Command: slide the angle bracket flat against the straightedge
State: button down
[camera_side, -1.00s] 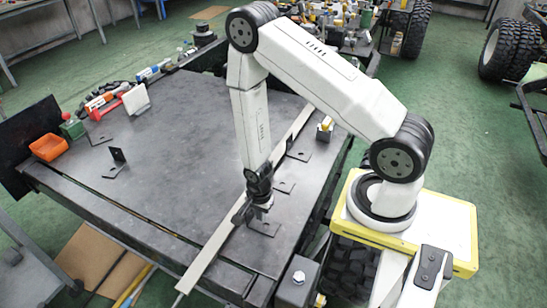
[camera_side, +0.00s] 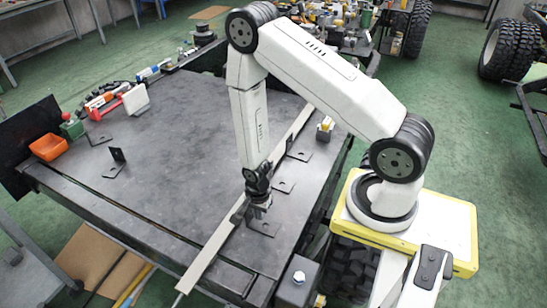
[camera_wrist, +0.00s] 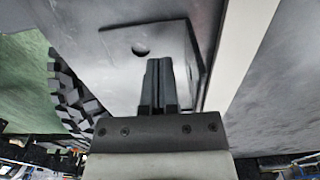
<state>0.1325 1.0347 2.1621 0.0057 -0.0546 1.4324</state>
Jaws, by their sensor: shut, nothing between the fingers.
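The straightedge (camera_side: 215,250) is a long pale bar lying across the dark table; it also shows at the right in the wrist view (camera_wrist: 244,45). The angle bracket (camera_side: 265,229) is a dark plate with a hole, to the right of the bar and beside my gripper (camera_side: 258,207). In the wrist view, the bracket's flat plate (camera_wrist: 115,65) lies under my gripper (camera_wrist: 158,62), and its dark upright flange faces the bar. A strip of table shows between them at the far end; contact at the near end is unclear. My fingers are shut and empty, low over the plate.
Another bracket (camera_side: 118,158) stands at the table's left, near an orange bin (camera_side: 48,147). The table's middle (camera_side: 180,150) is clear. The right table edge is close to the bracket.

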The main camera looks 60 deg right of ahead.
aim_at(248, 208)
jog(key=shift+w, duration=1.9)
dwell(3.4)
jog(key=shift+r, duration=0.2)
jog(key=shift+s+r, duration=0.2)
jog(key=shift+r, duration=0.9)
jog(key=shift+s+r, duration=0.15)
jog(key=shift+r, duration=0.95)
jog(key=shift+s+r, duration=0.2)
jog(key=shift+r, duration=0.9)
jog(key=shift+r, duration=0.15)
